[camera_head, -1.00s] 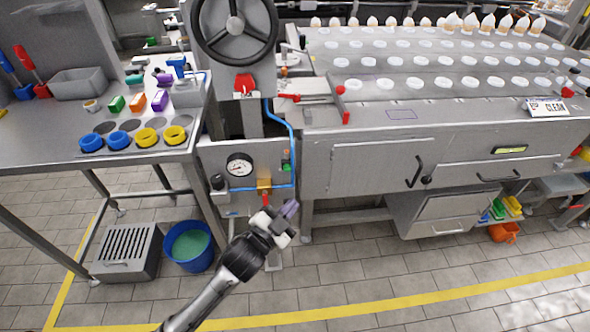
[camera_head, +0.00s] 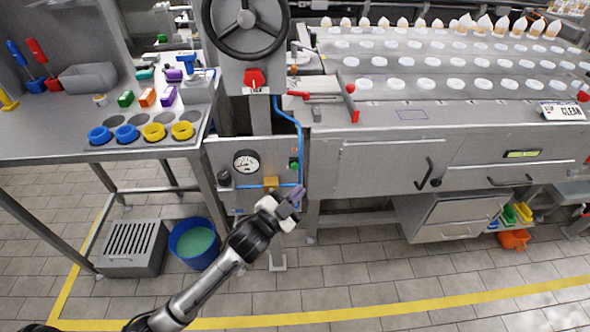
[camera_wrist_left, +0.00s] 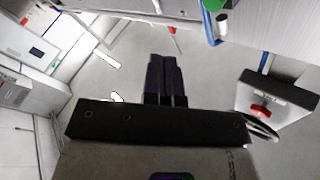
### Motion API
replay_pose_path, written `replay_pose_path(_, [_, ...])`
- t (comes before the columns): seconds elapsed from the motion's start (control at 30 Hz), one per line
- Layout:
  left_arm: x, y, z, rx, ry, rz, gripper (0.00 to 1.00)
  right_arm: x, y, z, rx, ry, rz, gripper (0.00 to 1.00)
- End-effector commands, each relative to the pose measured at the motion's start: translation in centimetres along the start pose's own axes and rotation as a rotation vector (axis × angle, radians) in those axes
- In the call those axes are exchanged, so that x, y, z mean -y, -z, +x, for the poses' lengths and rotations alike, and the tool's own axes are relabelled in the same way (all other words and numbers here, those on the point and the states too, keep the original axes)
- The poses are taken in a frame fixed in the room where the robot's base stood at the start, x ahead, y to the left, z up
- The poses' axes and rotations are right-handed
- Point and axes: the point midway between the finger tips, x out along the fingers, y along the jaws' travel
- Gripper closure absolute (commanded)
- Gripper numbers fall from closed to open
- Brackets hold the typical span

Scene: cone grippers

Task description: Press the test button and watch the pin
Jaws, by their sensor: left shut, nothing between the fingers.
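A small green button (camera_head: 295,166) is at the right side of the grey panel (camera_head: 222,158), beside a blue pipe. It appears to be the test button. A round white gauge (camera_head: 246,162) and a brass block (camera_head: 271,183) are on the same panel. My left gripper (camera_head: 298,192) is shut and empty, just below the green button and apart from it in the picture. In the left wrist view its dark fingers (camera_wrist_left: 165,75) are together. A green spot (camera_wrist_left: 212,4) shows at the top edge there, beside the blue pipe. I cannot make out the pin. My right gripper is out of view.
A handwheel (camera_head: 246,22) and a red knob (camera_head: 254,78) are above the panel. A red-handled lever (camera_head: 320,96) is to the right. A blue bucket (camera_head: 194,243) and a grated box (camera_head: 132,249) stand on the floor at left. Floor in front is clear.

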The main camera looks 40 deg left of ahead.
Motion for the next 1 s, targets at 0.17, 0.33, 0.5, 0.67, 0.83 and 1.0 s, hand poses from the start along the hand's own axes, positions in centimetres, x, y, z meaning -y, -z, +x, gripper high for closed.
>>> replay_pose_path(0.17, [1.1,-1.2,1.5,-0.002,0.002,0.002,1.0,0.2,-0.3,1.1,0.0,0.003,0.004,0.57])
replay_pose_path(0.33, [2.0,-1.8,2.6,-0.001,0.0,0.0,1.0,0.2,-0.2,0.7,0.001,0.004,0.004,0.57])
replay_pose_path(0.5, [2.4,-2.3,3.2,0.0,0.0,0.0,1.0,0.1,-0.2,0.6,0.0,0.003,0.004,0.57])
replay_pose_path(0.67, [2.6,-2.5,3.5,0.0,0.001,-0.001,1.0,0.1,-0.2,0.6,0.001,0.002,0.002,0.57])
replay_pose_path(0.83, [2.6,-2.5,3.5,0.0,0.001,-0.001,1.0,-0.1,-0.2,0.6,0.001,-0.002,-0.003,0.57])
replay_pose_path(1.0, [2.6,-2.5,3.5,0.0,0.001,-0.001,1.0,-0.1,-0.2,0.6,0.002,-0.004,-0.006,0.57])
